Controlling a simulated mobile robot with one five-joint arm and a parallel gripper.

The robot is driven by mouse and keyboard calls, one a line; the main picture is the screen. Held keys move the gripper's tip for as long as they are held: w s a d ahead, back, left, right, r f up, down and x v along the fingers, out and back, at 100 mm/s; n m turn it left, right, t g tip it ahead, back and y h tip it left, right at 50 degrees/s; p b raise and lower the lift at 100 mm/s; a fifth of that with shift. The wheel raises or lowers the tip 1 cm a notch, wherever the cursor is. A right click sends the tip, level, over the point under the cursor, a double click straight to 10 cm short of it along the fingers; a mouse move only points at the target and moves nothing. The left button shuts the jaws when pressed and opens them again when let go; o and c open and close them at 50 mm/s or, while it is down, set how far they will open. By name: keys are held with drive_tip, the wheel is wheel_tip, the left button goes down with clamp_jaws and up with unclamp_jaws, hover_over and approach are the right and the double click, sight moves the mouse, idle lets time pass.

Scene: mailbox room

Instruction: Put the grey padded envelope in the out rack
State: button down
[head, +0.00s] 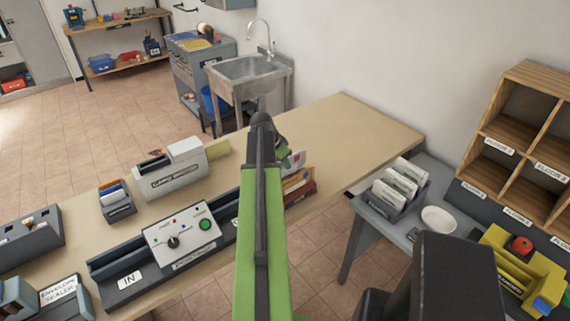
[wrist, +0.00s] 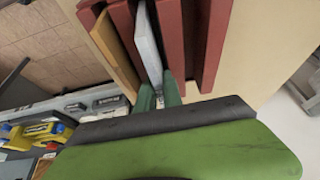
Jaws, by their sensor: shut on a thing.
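In the wrist view my gripper (wrist: 159,94) has its two green fingers shut on the near end of a thin grey envelope (wrist: 148,42), which I take as the padded one. The envelope stands on edge between dark red dividers of a rack (wrist: 214,45). Whether it rests on the rack's floor is hidden. A brown envelope (wrist: 107,50) stands to its left. In the head view my arm hides most of the gripper, and the red rack (head: 302,193) shows just right of the arm at the table edge. No label on the rack is readable.
A postage machine (head: 178,238) with an IN tray (head: 128,280) stands left of my arm. A labelled grey-white device (head: 172,172) is behind it. The far right of the table (head: 365,130) is clear. A side table (head: 360,222) holds a rack of white envelopes (head: 395,187).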

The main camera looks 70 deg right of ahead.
drive_tip(key=c, duration=1.4)
unclamp_jaws()
drive_tip(key=shift+s+a+f, duration=0.25)
drive_tip(key=shift+a+f, duration=0.25)
drive_tip(key=shift+a, duration=0.15)
drive_tip(key=shift+r, duration=0.1)
drive_tip(key=shift+w+d+r+p, duration=0.15)
drive_tip(key=shift+d+r+p, duration=0.1)
drive_tip(key=shift+r+p, duration=0.3)
drive_tip(key=shift+w+d+r+y+p, duration=0.3)
drive_tip(key=shift+d+r+p, duration=0.15)
drive_tip(key=shift+p, duration=0.55)
wheel_tip(320, 180, up, 3)
drive_tip(key=p, duration=0.2)
drive_tip(key=shift+s+a+p, duration=0.1)
drive_tip(key=shift+s+p, duration=0.05)
drive_tip(key=shift+p, duration=0.15)
drive_tip(key=shift+r+p, duration=0.8)
drive_tip(key=shift+p, duration=0.1)
drive_tip(key=shift+f, duration=0.1)
